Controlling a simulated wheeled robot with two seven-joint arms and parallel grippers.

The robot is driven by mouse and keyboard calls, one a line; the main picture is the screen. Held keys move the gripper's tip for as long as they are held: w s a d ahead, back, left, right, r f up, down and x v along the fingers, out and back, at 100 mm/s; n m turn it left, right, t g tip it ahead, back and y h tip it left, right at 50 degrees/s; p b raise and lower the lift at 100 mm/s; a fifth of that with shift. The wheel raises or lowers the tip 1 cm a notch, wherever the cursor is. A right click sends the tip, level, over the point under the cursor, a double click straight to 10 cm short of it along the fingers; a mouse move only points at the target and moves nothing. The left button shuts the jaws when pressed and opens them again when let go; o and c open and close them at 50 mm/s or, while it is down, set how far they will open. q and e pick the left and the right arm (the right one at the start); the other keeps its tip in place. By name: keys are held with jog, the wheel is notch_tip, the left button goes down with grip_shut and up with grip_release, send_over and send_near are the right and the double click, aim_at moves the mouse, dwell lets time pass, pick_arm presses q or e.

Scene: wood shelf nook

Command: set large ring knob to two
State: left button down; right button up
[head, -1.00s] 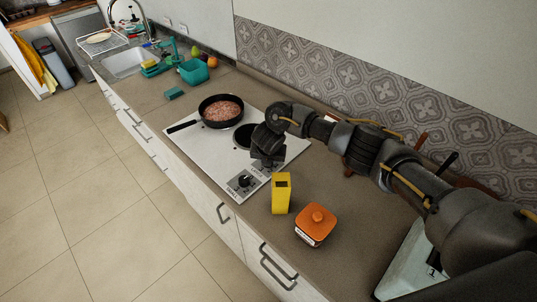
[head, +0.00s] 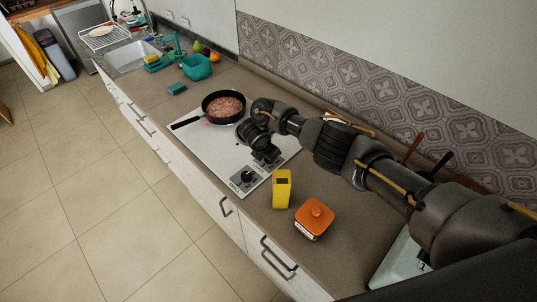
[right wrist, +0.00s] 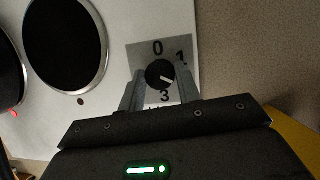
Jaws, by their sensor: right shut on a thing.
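The cooktop (head: 215,147) is a white plate with control knobs along its near right edge. In the right wrist view, a round black knob (right wrist: 158,72) sits on a grey plate printed 0, 1 and 3. Its white mark points to the lower right, between 1 and 3; the spot there is covered by a finger. My right gripper (right wrist: 161,80) is shut on this knob, one finger on each side. In the head view my right gripper (head: 266,155) hides most of that knob. Another dark knob (head: 248,176) stands free nearer the front edge. My left gripper is not in view.
A pan (head: 224,106) with meat sits on the cooktop's far part. A yellow box (head: 282,190) and an orange lidded jar (head: 314,218) stand close to the right of the cooktop. A dark burner (right wrist: 65,42) is left of the gripped knob. The backsplash is behind my arm.

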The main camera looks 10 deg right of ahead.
dwell(0.4)
jog(key=o, duration=1)
jog(key=shift+c, duration=0.2)
